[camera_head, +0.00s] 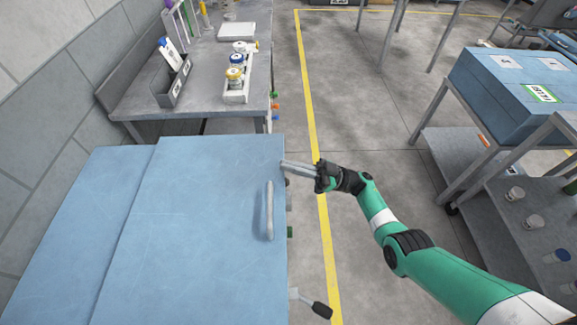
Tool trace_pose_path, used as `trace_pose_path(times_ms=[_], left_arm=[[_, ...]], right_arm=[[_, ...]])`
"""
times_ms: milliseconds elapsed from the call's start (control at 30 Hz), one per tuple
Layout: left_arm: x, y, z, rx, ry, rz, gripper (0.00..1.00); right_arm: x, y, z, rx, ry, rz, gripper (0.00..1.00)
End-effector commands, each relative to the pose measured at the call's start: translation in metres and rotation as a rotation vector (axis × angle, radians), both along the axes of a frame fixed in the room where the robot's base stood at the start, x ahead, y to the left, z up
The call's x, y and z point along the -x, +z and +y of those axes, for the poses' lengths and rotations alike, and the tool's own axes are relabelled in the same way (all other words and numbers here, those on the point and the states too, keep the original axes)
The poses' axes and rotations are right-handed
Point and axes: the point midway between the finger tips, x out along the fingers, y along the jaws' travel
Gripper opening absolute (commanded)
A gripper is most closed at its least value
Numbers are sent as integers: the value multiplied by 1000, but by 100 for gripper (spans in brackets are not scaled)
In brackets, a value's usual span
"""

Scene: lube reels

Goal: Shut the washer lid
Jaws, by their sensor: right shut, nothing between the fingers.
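The washer is the large blue metal box at the lower left. Its lid (190,235) looks flat and level from above, with a light grey bar handle (269,210) near its right edge. I cannot tell from this angle whether a gap is left under the lid. My right gripper (284,168) reaches in from the right on a green arm. Its fingers are shut and empty, with the tips at the lid's right edge, beyond the handle. I cannot tell whether they touch the lid. My left gripper is out of view.
A lever with a black grip (321,309) sticks out from the washer's right side. A grey workbench (190,95) with a bin and a rack of capped jars stands behind. A cart with a blue box (515,90) is at right. The floor between is clear.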

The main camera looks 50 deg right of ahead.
Motion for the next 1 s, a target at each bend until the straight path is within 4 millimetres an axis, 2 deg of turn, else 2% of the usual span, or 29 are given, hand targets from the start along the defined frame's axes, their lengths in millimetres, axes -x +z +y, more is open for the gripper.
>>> trace_pose_path(times_ms=[400,533,667,700,733,900,1000], left_arm=[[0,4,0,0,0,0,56],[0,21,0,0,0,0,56],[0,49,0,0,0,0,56],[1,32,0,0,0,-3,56],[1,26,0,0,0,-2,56],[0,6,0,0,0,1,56],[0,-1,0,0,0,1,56]], right_arm=[[0,4,0,0,1,0,0],[-1,23,2,1,4,-1,0],[-3,54,5,1,11,-1,0],[3,31,-3,-1,6,4,0],[8,22,-8,-2,5,4,0],[33,-6,-32,0,6,2,0],[44,-17,-41,0,7,0,0]])
